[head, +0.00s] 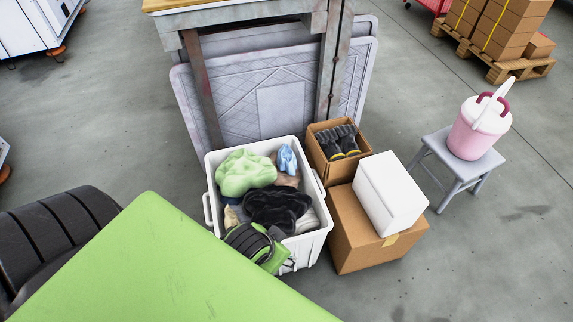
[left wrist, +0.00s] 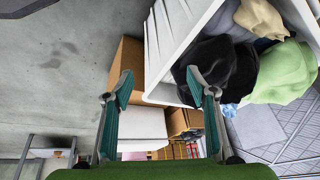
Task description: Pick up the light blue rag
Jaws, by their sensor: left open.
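The light blue rag (head: 287,158) is a small crumpled cloth at the far side of the white bin (head: 213,216), among other rags. In the left wrist view a bit of it (left wrist: 229,110) shows beyond the black and green rags, partly hidden. My left gripper (left wrist: 160,78) is open with nothing between its fingers. It is at the near side of the bin, apart from the light blue rag. In the head view my green arm covers the lower left and mostly hides the gripper. My right gripper is in neither view.
A green rag (head: 245,173) and a black rag (head: 276,208) lie beside the light blue one. To the right stand a carton with boots (head: 327,167), a carton (head: 357,248) bearing a white box (head: 390,193), and a stool (head: 446,158) with a pink bucket (head: 474,136). Grey panels (head: 230,100) lean behind.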

